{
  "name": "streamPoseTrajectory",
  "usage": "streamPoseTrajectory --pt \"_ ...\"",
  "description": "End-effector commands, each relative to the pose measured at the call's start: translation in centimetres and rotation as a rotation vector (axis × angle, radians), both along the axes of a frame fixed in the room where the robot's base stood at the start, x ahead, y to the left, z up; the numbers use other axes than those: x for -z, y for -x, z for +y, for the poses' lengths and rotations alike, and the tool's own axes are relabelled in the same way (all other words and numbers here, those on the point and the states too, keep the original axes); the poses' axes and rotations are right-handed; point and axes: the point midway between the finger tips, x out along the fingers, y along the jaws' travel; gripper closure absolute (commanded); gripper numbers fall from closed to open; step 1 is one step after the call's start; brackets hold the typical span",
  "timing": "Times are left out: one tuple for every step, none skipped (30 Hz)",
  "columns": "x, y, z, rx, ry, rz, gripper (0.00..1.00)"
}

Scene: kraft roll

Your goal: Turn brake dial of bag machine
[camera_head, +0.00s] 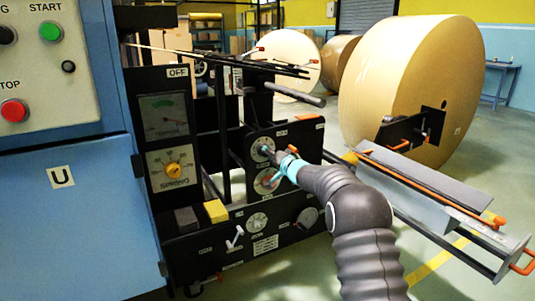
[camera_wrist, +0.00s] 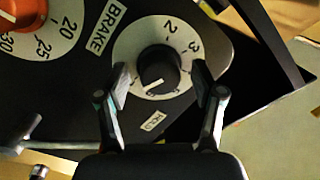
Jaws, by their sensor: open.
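The brake dial (camera_wrist: 182,45) is a white round scale with a black knob (camera_wrist: 158,66) in the wrist view. A white pointer mark shows on the knob's lower part. A BRAKE label (camera_wrist: 108,27) is at its upper left and a HOLD label (camera_wrist: 154,122) below. My gripper (camera_wrist: 162,75) is open, with one finger on each side of the knob; I cannot tell whether either touches it. In the head view the dial (camera_head: 262,149) is the upper one on the black panel, and my gripper (camera_head: 279,157) is just in front of it.
A neighbouring dial with an orange knob (camera_wrist: 22,12) lies left in the wrist view. In the head view, a blue cabinet (camera_head: 75,215) stands left, a large kraft roll (camera_head: 400,85) stands behind right, and a metal frame (camera_head: 430,195) extends right of my arm.

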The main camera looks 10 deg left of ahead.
Motion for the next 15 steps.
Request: streamPoseTrajectory --pt "-0.04 -0.05 0.05 0.000 0.000 0.000 0.32" --pt "-0.03 -0.06 0.05 0.000 0.000 0.000 0.32" --pt "-0.02 -0.07 0.05 0.000 0.000 0.000 0.32" --pt "-0.02 -0.07 0.05 0.000 0.000 0.000 0.32" --pt "-0.01 -0.06 0.03 0.000 0.000 0.000 0.32" --pt "-0.01 -0.06 0.04 0.000 0.000 0.000 0.32" --pt "0.00 -0.05 0.03 0.000 0.000 0.000 0.32" --pt "0.00 -0.05 0.03 0.000 0.000 0.000 0.35" --pt "-0.01 -0.06 0.02 0.000 0.000 0.000 0.45" --pt "0.00 -0.05 0.02 0.000 0.000 0.000 0.52" --pt "-0.01 -0.05 0.02 0.000 0.000 0.000 0.60" --pt "0.00 -0.06 0.01 0.000 0.000 0.000 0.70" --pt "0.00 -0.06 0.01 0.000 0.000 0.000 0.77" --pt "-0.01 -0.05 0.02 0.000 0.000 0.000 0.85" --pt "-0.01 -0.05 0.02 0.000 0.000 0.000 0.92"
